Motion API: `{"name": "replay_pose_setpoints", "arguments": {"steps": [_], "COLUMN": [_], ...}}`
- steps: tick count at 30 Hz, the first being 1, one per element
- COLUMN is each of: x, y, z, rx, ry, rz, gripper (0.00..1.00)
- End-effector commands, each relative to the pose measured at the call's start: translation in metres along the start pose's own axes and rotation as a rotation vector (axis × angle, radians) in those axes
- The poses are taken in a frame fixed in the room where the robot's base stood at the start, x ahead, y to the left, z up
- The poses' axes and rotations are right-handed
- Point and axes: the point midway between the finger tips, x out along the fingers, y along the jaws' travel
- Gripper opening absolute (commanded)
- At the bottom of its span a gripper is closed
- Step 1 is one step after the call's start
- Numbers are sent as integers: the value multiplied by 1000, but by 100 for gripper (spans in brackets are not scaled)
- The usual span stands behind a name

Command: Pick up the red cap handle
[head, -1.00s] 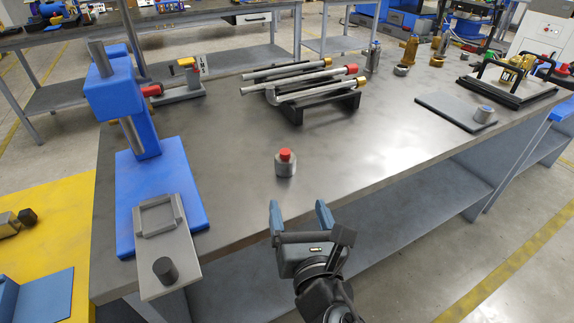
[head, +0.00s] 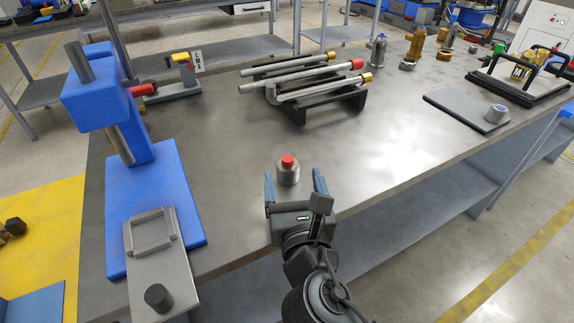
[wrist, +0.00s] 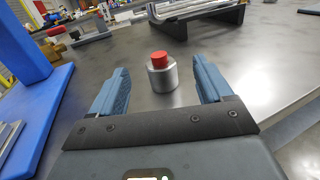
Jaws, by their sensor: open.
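The red cap handle (head: 287,160) is a small red knob on top of a short grey metal cylinder (head: 288,176) that stands upright on the table. In the wrist view the red cap (wrist: 159,59) and its cylinder (wrist: 162,76) show between and beyond the two blue fingers. My gripper (head: 294,178) is open and empty, with one finger to each side of the cylinder in the head view. In the wrist view, gaps show between the cylinder and both fingers of my gripper (wrist: 154,84). No contact is visible.
A blue press (head: 140,180) with a grey fixture plate (head: 155,265) stands at the left. A black rack (head: 325,101) with several metal rods lies behind the cylinder. A dark plate (head: 455,112) with a small cup lies at the right. The table (head: 395,150) between is clear.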

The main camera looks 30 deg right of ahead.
Motion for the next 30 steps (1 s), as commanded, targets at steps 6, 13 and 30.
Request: {"name": "replay_pose_setpoints", "arguments": {"steps": [6, 13, 30], "x": [23, 55, 71], "y": [0, 1, 1], "z": [1, -2, -3], "rx": [2, 2, 2], "ry": [-2, -2, 0], "rz": [-2, -2, 1], "gripper": [79, 79, 65]}}
